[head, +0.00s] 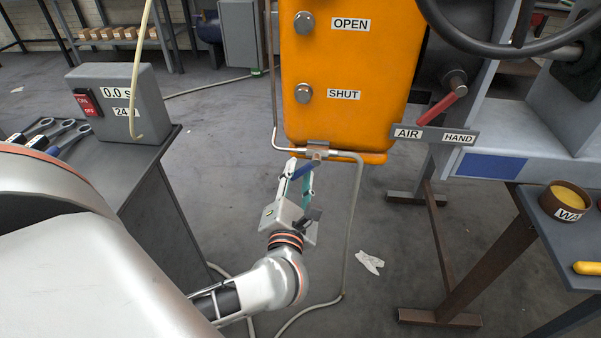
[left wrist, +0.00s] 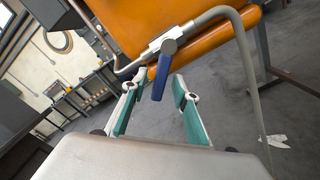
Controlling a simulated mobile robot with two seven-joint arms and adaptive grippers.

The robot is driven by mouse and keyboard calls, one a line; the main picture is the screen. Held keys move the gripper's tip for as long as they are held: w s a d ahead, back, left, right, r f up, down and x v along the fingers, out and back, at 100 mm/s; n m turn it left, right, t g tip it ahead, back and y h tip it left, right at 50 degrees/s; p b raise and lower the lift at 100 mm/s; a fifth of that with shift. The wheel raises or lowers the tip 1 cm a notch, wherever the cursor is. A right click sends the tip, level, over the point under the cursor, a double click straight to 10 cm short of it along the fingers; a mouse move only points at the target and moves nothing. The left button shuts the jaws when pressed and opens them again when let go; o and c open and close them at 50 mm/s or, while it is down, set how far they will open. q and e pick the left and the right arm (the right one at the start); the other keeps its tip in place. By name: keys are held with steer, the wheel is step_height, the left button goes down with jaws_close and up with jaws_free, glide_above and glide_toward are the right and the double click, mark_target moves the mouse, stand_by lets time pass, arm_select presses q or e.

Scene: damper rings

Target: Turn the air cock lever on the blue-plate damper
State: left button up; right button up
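The damper has an orange actuator box (head: 345,60) with a blue plate (head: 490,166) on the grey body to its right. Under the box, a metal cock in the air pipe carries a blue lever (head: 304,170). In the left wrist view the blue lever (left wrist: 160,78) hangs down from the cock (left wrist: 168,44), slightly tilted. My left gripper (head: 298,178) is open just below the cock. In the left wrist view its teal-padded fingers (left wrist: 155,98) stand apart, with the lever appearing between them; I see no clear contact. My right gripper is not in view.
A bent air pipe (head: 358,200) runs down right of my left gripper. A red lever (head: 440,108) points towards AIR on the AIR/HAND plate (head: 435,135). A grey switch box (head: 118,103) stands on the left bench. A brown pot (head: 565,201) sits on the right table.

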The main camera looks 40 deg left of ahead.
arm_select(q)
steer(key=shift+w+a, duration=0.25)
steer(key=shift+w, duration=0.1)
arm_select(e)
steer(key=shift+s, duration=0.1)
arm_select(q)
jaws_close()
steer(key=shift+r+m+p, duration=0.4)
steer(key=shift+r+p, duration=0.15)
steer(key=shift+p, duration=0.2)
steer(key=shift+s+a+p, duration=0.1)
steer(key=shift+a+p, duration=0.05)
steer(key=shift+p, duration=0.2)
steer(key=shift+f+m, duration=0.25)
steer(key=shift+m, duration=0.05)
jaws_free()
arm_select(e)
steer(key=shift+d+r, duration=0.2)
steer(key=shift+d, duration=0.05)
arm_select(q)
steer(key=shift+s, duration=0.1)
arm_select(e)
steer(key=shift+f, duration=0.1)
